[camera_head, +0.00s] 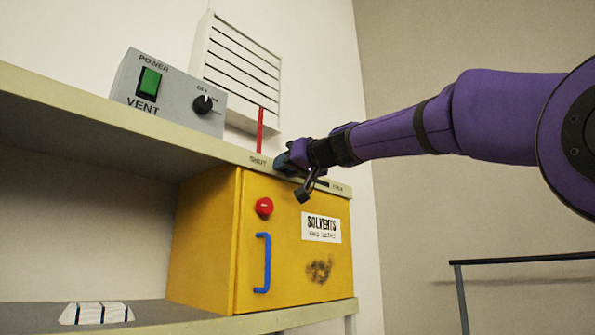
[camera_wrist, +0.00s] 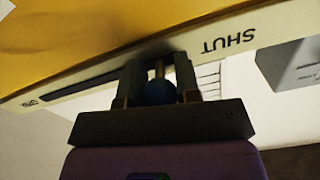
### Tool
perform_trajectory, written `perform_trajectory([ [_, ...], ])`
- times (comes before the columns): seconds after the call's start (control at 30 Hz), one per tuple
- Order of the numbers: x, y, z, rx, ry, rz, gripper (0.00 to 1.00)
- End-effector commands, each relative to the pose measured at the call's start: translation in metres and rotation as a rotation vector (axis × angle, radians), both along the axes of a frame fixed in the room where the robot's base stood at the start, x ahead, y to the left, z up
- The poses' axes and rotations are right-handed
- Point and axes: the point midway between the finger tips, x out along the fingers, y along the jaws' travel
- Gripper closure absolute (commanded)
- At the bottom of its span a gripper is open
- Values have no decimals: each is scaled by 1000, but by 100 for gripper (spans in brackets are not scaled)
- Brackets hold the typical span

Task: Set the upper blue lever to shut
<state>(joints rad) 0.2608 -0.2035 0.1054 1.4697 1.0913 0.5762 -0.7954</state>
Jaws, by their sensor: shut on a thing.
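The blue lever's round knob (camera_wrist: 159,92) shows between my gripper's fingers in the wrist view, with a short stem running to a dark slot (camera_wrist: 95,82) in the shelf edge. My gripper (camera_wrist: 158,88) is shut on this knob. The lever is near the slot end beside the SHUT label (camera_wrist: 228,42), and most of the visible slot stretches away toward the other label. In the head view my gripper (camera_head: 287,162) is at the upper shelf edge, just right of the SHUT label (camera_head: 258,161), and mostly hides the lever.
Below is a yellow solvents cabinet (camera_head: 220,220) with a blue handle (camera_head: 264,262) and red button (camera_head: 264,207). A white louvred panel (camera_head: 240,60) is behind.

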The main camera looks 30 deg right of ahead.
Motion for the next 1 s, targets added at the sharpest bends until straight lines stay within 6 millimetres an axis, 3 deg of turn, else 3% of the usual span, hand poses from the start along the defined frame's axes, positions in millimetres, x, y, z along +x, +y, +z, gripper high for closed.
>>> perform_trajectory([
  [0.37, -1, 5, -1, 0, 3, 5, 100],
  [0.4, -1, 5, -1, 0, 3, 6, 65],
  [0.5, -1, 5, -1, -1, 2, 5, 44],
  [0.83, -3, 3, 0, 0, 1, 2, 44],
  [1.0, -22, -3, 0, -1, -1, 2, 44],
])
